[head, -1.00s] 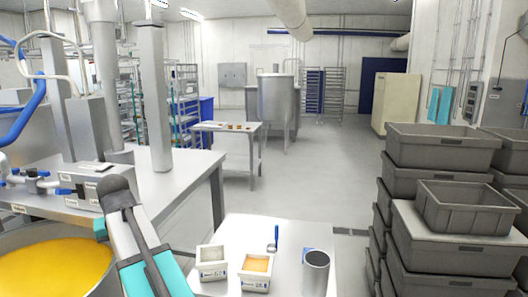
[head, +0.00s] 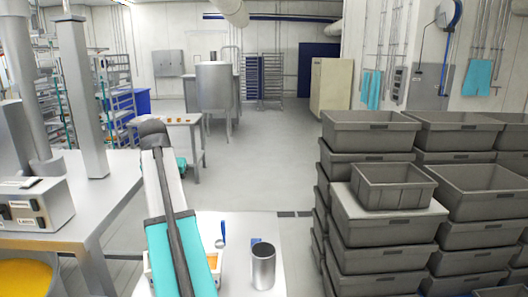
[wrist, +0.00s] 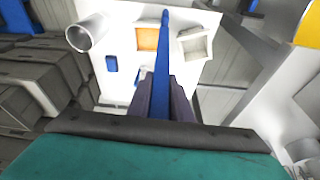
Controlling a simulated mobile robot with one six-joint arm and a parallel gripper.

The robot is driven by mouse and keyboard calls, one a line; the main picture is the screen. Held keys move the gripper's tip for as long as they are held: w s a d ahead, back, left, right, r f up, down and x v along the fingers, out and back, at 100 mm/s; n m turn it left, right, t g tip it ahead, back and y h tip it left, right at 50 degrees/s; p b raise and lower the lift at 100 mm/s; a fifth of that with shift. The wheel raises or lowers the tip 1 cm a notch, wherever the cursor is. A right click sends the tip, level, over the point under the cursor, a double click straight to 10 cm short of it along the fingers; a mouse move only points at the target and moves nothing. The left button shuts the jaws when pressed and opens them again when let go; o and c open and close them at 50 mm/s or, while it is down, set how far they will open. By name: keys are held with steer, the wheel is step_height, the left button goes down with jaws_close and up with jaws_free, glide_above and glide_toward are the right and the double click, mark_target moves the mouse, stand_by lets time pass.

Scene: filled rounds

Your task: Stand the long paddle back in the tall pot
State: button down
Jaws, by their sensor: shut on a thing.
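The long paddle shows in the wrist view as a long blue shaft (wrist: 164,35). My gripper (wrist: 164,88) is shut on it, with dark fingers on both sides. Its far end reaches the top of that picture, and its near part is hidden by my gripper. The tall pot is an upright metal cylinder (head: 263,268) on the near white table in the head view. It also shows at upper left in the wrist view (wrist: 88,36), open mouth visible, apart from the paddle. The head view does not show my gripper's fingers.
The near table (head: 236,225) holds an orange-filled tub (head: 213,262), partly behind my arm, and a small blue-handled item (head: 221,236). The wrist view adds a pale-filled tub (wrist: 195,44) and a blue block (wrist: 112,63). Stacked grey crates (head: 385,226) stand at right. Open floor lies beyond.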

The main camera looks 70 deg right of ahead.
steer(key=s+d+r+m+g+p, duration=0.1)
steer(key=s+d+r+m, duration=0.3)
steer(key=s+d, duration=0.4)
steer(key=s+d+r+m+g+p, duration=0.1)
steer(key=s+d+r+m+p, duration=0.2)
steer(key=s, duration=1.4)
steer(key=d+r, duration=0.4)
steer(key=d, duration=0.2)
steer(key=shift+d+m, duration=0.25)
steer(key=shift+m, duration=0.15)
step_height(320, 180, down, 22)
steer(key=b, duration=0.5)
steer(key=shift+b, duration=0.3)
steer(key=shift+f+b, duration=0.4)
steer(key=shift+f, duration=0.6)
stand_by(1.2)
steer(key=c, duration=1.5)
jaws_free()
